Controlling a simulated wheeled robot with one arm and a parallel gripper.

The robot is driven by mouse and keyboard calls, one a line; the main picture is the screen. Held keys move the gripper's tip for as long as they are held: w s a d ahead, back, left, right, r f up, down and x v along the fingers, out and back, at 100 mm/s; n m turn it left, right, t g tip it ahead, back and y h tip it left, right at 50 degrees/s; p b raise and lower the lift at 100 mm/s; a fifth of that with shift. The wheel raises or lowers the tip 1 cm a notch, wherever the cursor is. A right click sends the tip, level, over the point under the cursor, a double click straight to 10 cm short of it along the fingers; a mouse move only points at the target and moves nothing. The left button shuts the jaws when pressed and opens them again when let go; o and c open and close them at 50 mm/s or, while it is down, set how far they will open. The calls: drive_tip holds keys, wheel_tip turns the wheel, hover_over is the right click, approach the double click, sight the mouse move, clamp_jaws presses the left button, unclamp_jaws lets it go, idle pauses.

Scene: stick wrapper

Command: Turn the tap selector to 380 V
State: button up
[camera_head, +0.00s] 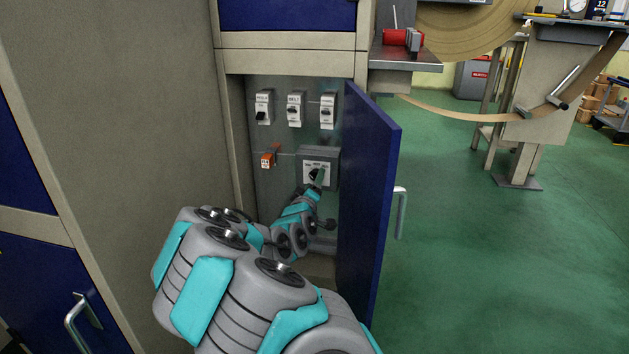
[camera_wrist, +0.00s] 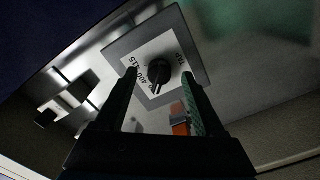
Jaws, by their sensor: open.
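The tap selector is a grey box (camera_head: 306,156) with a white label plate, low on the right inside the open cabinet. In the wrist view its black knob (camera_wrist: 160,72) sits on the white plate (camera_wrist: 178,50), where "TAP", "400" and "415" can be read; 380 is not legible. My gripper (camera_head: 318,178) is at the front of the selector in the head view and partly covers the plate. In the wrist view my gripper (camera_wrist: 159,76) is open, its two dark fingers appearing on either side of the knob, with visible gaps.
Three white switches (camera_head: 294,109) line the top of the cabinet's back panel. An orange device (camera_head: 267,158) is left of the selector. The blue cabinet door (camera_head: 368,190) stands open close along my arm's right side.

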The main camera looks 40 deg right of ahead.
drive_tip(key=v, duration=0.6)
drive_tip(key=shift+a, duration=0.1)
idle(0.6)
